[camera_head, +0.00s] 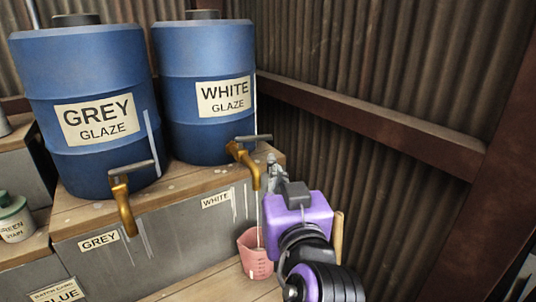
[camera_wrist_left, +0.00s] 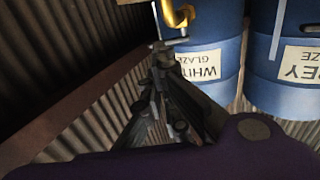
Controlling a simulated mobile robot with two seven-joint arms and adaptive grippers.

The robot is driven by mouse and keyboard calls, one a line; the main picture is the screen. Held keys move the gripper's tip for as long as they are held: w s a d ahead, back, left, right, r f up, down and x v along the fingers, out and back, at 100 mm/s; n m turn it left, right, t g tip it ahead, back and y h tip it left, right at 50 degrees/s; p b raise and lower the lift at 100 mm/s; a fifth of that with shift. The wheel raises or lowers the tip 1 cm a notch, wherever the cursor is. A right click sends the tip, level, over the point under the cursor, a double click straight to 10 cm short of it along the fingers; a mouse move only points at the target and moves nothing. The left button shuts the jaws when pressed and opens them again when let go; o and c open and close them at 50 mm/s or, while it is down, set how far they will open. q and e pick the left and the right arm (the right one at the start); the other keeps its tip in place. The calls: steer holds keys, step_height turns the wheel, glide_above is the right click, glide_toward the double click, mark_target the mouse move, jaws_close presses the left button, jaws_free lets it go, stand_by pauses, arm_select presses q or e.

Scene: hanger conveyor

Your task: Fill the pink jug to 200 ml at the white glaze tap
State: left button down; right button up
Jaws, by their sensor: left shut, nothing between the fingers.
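The pink jug (camera_head: 252,262) stands upright below the white glaze tap, its right side close to my arm in the picture. The tap (camera_head: 246,165) has a brass spout and a grey lever (camera_head: 252,138) pointing right. A thin pale line, apparently a stream, runs from the spout into the jug. The liquid level cannot be read. My left gripper (camera_head: 272,160) is shut and empty, its tips just below and right of the lever. In the left wrist view its fingers (camera_wrist_left: 158,68) point towards the lever (camera_wrist_left: 168,42); contact is unclear. My right gripper is out of view.
The white glaze barrel (camera_head: 205,125) and grey glaze barrel (camera_head: 85,160) stand on a wooden-topped ledge. The grey tap (camera_head: 122,200) sits left. A corrugated wall with a beam (camera_head: 370,130) bounds the right. A green-lidded pot (camera_head: 14,220) stands far left.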

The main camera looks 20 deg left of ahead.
mark_target(266, 139)
arm_select(q)
steer(key=p+x, duration=0.2)
steer(key=x, duration=1.1)
steer(key=shift+w, duration=0.15)
steer(key=shift+w+a, duration=0.1)
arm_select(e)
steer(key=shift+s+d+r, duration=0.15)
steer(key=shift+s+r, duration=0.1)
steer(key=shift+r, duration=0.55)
arm_select(q)
steer(key=shift+w+f+n+g+y+b, duration=0.15)
steer(key=shift+w+n+g+y+b, duration=0.3)
steer(key=shift+y, duration=0.25)
steer(key=shift+w+n+g+y+b, duration=0.65)
steer(key=shift+w+n+y, duration=0.15)
steer(key=shift+w, duration=0.1)
steer(key=shift+a, duration=0.1)
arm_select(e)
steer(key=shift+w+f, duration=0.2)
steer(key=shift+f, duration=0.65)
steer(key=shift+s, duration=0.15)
